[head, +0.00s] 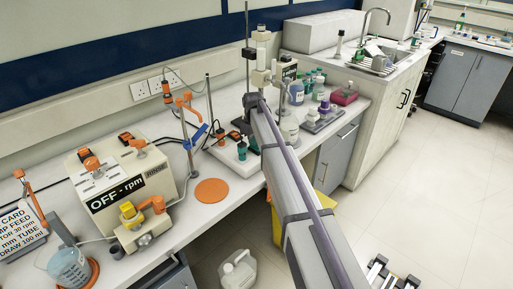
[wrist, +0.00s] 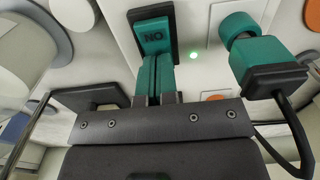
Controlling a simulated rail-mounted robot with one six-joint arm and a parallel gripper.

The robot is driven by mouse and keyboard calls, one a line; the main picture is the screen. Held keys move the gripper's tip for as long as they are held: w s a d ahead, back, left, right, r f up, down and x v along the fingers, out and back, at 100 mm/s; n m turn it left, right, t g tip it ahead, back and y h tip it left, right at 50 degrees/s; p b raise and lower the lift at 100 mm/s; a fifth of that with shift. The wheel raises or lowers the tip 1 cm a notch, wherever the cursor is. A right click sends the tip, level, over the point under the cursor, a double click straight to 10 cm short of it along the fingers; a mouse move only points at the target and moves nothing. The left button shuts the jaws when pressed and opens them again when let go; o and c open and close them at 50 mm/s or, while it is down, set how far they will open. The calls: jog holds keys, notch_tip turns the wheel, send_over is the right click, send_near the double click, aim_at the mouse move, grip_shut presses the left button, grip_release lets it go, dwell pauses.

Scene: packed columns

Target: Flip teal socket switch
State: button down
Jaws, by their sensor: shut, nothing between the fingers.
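The teal socket switch (wrist: 153,30) shows in the wrist view as a teal rocker in a black frame, with dark lettering that appears upside down as "NO". A small green light glows beside it. My gripper (wrist: 156,58) is shut, its two narrow fingers side by side with nothing between them. The fingertips lie over the lower edge of the switch; I cannot tell whether they touch it. A teal plug (wrist: 270,62) with a black cable is to the right. In the head view a teal plug (head: 242,150) stands on the bench unit, and my arm hides the area beside it.
An orange plug and switch (head: 235,135) sit close by on the bench. The pump box (head: 120,178) with its "OFF - rpm" sign is to the left, with an orange disc (head: 211,190) on the bench. Bottles and racks crowd the bench behind my arm.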

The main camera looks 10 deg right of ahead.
jog(key=shift+r+p, duration=3.6)
jog(key=shift+f, duration=0.1)
jog(key=shift+m, duration=0.3)
jog(key=s+m, duration=0.6)
jog(key=s, duration=3.3)
